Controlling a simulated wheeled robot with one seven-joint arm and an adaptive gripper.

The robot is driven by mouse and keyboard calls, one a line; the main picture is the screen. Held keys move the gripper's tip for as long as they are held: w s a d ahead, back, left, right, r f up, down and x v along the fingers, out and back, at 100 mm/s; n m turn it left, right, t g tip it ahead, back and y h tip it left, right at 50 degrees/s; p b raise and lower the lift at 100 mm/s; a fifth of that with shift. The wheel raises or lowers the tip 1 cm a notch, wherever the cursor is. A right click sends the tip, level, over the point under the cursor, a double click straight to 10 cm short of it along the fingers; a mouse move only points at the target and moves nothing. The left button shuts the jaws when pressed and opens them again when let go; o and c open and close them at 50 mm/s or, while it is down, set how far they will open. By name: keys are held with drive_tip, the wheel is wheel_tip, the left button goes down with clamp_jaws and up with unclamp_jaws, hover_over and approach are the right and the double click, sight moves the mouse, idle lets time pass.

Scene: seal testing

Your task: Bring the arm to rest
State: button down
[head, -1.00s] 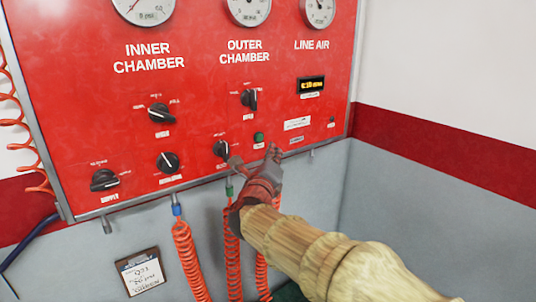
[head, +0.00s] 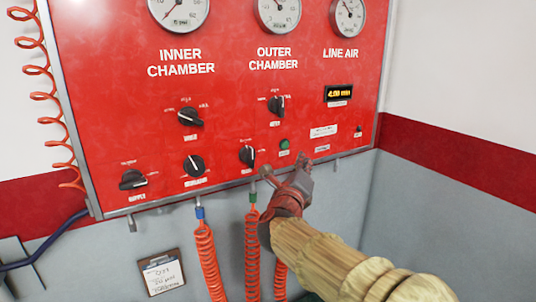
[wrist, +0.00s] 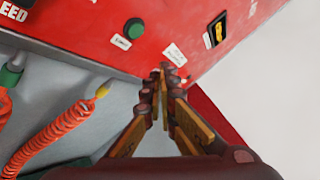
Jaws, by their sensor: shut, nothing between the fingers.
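My arm reaches in from the lower right in the head view, its tan sleeve ending in the dark red gripper (head: 303,168). The gripper is in front of the lower right part of the red panel (head: 230,70), near its bottom edge. In the wrist view the fingers (wrist: 162,75) come together at their tips, with nothing between them. I cannot tell whether the tips touch the panel. They appear just below a small white label (wrist: 174,55).
The panel carries gauges, several black knobs, a green button (head: 284,143) and a lit display (head: 339,93). Coiled orange hoses (head: 208,260) hang below it, close to my gripper. A clipboard (head: 161,272) is on the grey wall. The right-hand wall is clear.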

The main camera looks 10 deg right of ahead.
drive_tip(key=a+f+n+g+y, duration=0.1)
drive_tip(key=a+f+n+y, duration=0.75)
drive_tip(key=a+n, duration=0.35)
drive_tip(key=s+a+f+n+g+y+b, duration=0.2)
drive_tip(key=s+a+f+n+g+y, duration=0.25)
drive_tip(key=s+f+n, duration=0.65)
drive_tip(key=s+d+f+n+g+h+b, duration=0.1)
drive_tip(key=s+d+f+n+b, duration=0.2)
drive_tip(key=s, duration=0.5)
drive_tip(key=s+d+f+n+g+h+b, duration=0.1)
drive_tip(key=s+d+f+n+g+b, duration=0.1)
drive_tip(key=s+d+f, duration=0.3)
drive_tip(key=s+d+f+n+g+h+b, duration=0.2)
drive_tip(key=s+f, duration=0.4)
drive_tip(key=s, duration=0.6)
drive_tip(key=d+n+b, duration=0.1)
drive_tip(key=d+b, duration=0.1)
drive_tip(key=shift+n+b, duration=0.3)
drive_tip(key=shift+n, duration=0.1)
drive_tip(key=shift+g, duration=0.25)
idle(2.4)
